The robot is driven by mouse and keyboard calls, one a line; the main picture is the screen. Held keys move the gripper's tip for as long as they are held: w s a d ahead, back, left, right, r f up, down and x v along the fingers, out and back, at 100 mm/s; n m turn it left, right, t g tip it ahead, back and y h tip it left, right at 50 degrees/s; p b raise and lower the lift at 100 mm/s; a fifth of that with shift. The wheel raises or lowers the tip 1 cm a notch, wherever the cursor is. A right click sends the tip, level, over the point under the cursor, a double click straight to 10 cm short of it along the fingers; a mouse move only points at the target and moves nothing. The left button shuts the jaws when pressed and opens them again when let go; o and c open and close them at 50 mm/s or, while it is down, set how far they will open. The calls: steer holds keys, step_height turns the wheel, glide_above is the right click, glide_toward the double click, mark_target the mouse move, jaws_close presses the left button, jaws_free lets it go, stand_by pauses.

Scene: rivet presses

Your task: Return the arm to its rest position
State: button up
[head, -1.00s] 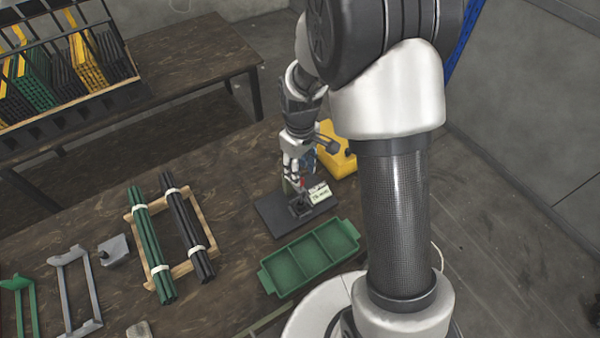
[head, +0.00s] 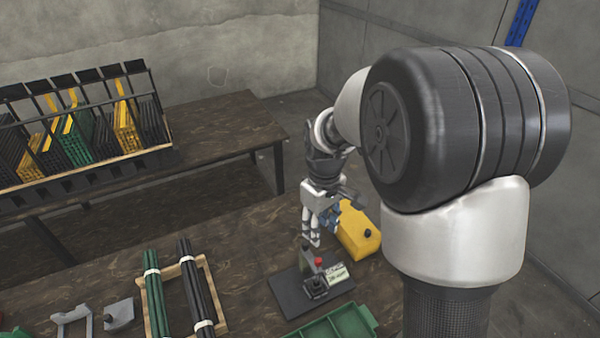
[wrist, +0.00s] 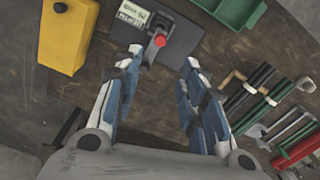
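My gripper (head: 314,240) hangs at the end of my arm above the bench, fingers pointing down, near the small press (head: 316,279). In the wrist view, my gripper's two fingers (wrist: 162,60) are spread apart with nothing between them. The press has a red knob, a dark base plate and a pale label; it also shows beyond the fingertips in the wrist view (wrist: 155,45). My gripper appears apart from it. My upper arm hides the right side of the bench in the head view.
A yellow box (head: 358,232) stands close behind the press. A green tray (head: 345,322) lies in front. Green and black rod bundles (head: 153,290) rest on a wooden frame at left. A rack of coloured panels (head: 80,135) stands on the back table (head: 225,130).

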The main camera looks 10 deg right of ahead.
steer(key=s+r+m+t, duration=0.2)
steer(key=s+r, duration=0.6)
steer(key=r, duration=0.2)
steer(key=s+r+m+t, duration=0.2)
steer(key=s+r+m, duration=0.2)
steer(key=s, duration=1)
steer(key=shift+s+a+t, duration=0.15)
steer(key=shift+a+t, duration=0.15)
steer(key=shift+a, duration=0.1)
